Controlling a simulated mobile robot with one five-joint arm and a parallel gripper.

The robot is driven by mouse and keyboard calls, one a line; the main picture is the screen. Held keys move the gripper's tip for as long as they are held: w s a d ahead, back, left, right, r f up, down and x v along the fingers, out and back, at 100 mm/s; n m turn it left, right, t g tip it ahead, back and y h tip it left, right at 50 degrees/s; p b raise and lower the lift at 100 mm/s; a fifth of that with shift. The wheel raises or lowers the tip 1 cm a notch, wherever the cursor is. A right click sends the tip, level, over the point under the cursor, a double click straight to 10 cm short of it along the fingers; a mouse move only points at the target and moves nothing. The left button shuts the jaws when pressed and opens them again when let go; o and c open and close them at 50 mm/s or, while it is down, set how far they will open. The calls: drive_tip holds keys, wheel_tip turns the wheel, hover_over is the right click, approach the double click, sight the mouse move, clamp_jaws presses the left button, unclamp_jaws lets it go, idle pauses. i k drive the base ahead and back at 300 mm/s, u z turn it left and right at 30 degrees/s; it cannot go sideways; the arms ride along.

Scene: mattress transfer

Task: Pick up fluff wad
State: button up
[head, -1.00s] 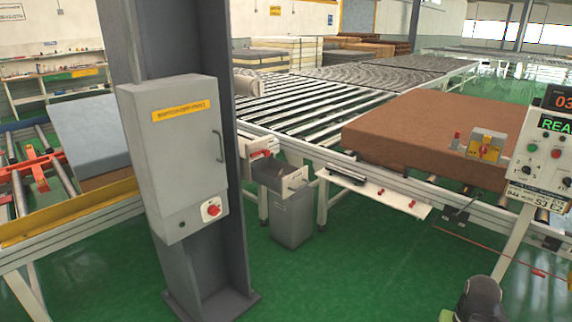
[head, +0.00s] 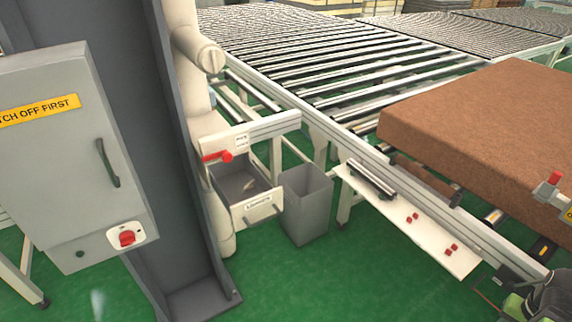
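A small pale scrap lies in the open grey drawer (head: 232,180) below the white rail, left of centre. It may be the fluff wad (head: 249,185), but it is too small to be sure. The drawer has a pale front with a label and a handle. A dark part of my arm, with some green beside it, shows at the bottom right edge, far from the drawer. I cannot make out its fingertips or whether it holds anything.
A grey bin (head: 306,205) stands right of the drawer. A steel column with a grey switch cabinet (head: 60,150) blocks the left. A white shelf (head: 405,220) with red pieces juts from the conveyor, where a brown mattress (head: 490,125) lies. Green floor is clear in front.

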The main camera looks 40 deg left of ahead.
sight(250, 184)
drive_tip(key=i, duration=0.55)
drive_tip(key=z, duration=5.9)
drive_tip(key=i, duration=0.15)
drive_tip(key=z, duration=2.9)
drive_tip(key=i, duration=0.5)
drive_tip(key=u, duration=0.25)
drive_tip(key=k, duration=0.7)
drive_tip(key=z, duration=0.25)
drive_tip(key=i, duration=0.7)
drive_tip(key=u, duration=0.05)
